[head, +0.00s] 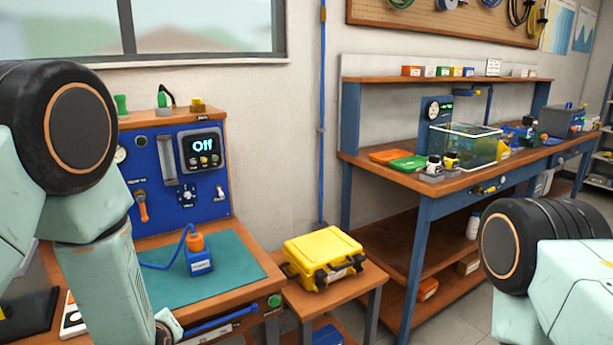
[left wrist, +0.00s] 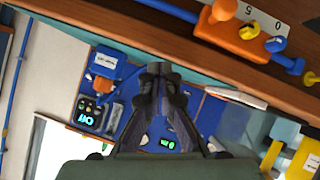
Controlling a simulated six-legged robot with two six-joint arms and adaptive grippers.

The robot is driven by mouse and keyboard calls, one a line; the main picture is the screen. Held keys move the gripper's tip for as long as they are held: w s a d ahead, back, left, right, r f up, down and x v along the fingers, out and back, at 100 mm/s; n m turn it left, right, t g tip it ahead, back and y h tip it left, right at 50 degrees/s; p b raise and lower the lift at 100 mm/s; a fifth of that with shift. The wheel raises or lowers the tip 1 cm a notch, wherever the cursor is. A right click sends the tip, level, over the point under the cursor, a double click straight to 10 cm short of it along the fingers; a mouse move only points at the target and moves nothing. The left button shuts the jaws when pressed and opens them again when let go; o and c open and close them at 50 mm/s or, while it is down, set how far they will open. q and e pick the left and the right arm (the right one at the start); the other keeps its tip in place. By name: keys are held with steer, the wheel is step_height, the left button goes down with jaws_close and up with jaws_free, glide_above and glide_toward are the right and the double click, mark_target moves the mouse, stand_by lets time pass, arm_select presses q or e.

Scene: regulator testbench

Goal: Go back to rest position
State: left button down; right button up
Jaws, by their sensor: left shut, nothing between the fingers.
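My left gripper (left wrist: 160,75) is shut and empty in the left wrist view, its two dark fingers together at the middle of the picture. In the head view my left arm fills the left side, and its fingers cannot be made out. My right arm shows at the right edge of the head view, but its gripper is out of the picture. The blue regulator panel (head: 180,212) stands at the back of the left bench, its display (head: 202,148) reading "Off". A blue block with an orange top (head: 200,263) and a blue cable stands on the green mat (head: 225,282).
A yellow case (head: 322,252) sits on a low wooden stand right of the mat. A long workbench (head: 400,172) at the right carries an orange tray (head: 387,156), a green tray (head: 408,163) and a clear tank (head: 470,146). Floor shows between the stand and that bench.

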arm_select(q)
steer(key=s+d+f+m+g+h+b, duration=0.1)
steer(key=s+f+m+g+b, duration=0.1)
steer(key=s+f, duration=0.6)
steer(key=s+d+f+m+g+h+b, duration=0.1)
steer(key=s+d+f+m+g+b, duration=0.1)
steer(key=s+f+g, duration=0.3)
steer(key=s+d+f+m+g+h+b, duration=0.2)
steer(key=s+f, duration=1.1)
steer(key=s, duration=1)
steer(key=m+g+b, duration=0.1)
steer(key=m+g, duration=0.1)
steer(key=shift+s+m, duration=0.2)
steer(key=shift+m, duration=0.1)
